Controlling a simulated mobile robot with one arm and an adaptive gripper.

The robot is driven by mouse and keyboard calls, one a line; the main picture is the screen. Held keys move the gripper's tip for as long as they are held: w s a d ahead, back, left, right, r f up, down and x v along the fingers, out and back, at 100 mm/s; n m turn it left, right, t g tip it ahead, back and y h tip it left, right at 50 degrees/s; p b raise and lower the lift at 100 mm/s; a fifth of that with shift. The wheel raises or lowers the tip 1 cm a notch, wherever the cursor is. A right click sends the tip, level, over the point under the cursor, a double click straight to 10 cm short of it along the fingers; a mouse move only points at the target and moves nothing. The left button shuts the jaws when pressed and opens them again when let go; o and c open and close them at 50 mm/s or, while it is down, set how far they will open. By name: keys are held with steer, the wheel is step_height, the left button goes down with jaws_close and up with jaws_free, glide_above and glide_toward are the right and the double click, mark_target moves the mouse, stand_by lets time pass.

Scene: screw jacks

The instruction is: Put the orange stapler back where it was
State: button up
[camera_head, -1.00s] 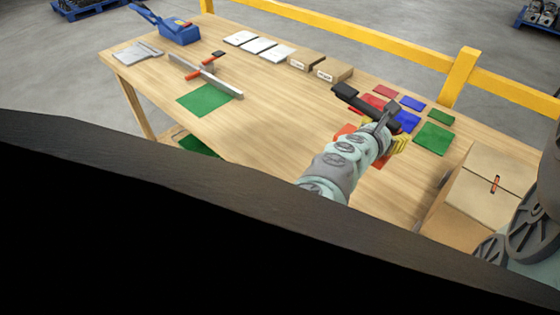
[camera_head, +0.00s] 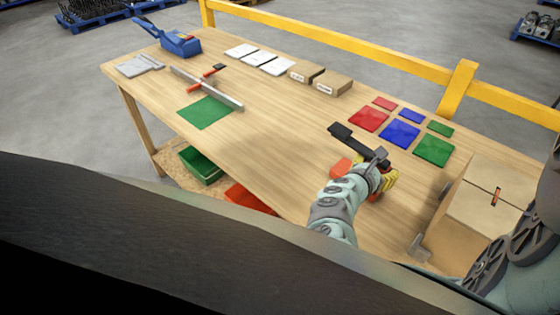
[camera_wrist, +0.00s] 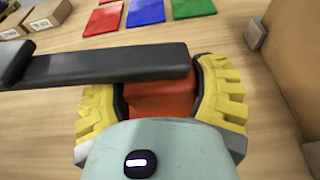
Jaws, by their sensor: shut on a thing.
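The orange stapler (camera_head: 341,167) shows as an orange-red body at my gripper (camera_head: 374,183) in the head view, over the right part of the table. In the wrist view the yellow fingers of my gripper (camera_wrist: 161,98) are closed on both sides of the orange-red body (camera_wrist: 160,98). A long black bar (camera_head: 356,144) lies across above it and reaches left; it also crosses the wrist view (camera_wrist: 110,63). I cannot tell whether the bar belongs to the stapler. Much of the stapler is hidden by my gripper and the bar.
Red, blue and green squares (camera_head: 401,134) lie behind my gripper. A cardboard box (camera_head: 485,215) stands at the right. Small boxes (camera_head: 331,84), white packs (camera_head: 259,59), a green mat (camera_head: 205,112), a metal bar and a blue tool (camera_head: 180,43) lie further left. The table's middle is clear.

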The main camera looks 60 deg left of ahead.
steer(key=shift+w+f, duration=0.1)
steer(key=shift+f, duration=0.1)
stand_by(0.3)
steer(key=o, duration=1.4)
steer(key=shift+r, duration=0.15)
steer(key=shift+s, duration=0.35)
steer(key=b+v, duration=0.2)
steer(key=v, duration=0.9)
steer(key=shift+s+d, duration=0.1)
steer(key=shift+s, duration=0.1)
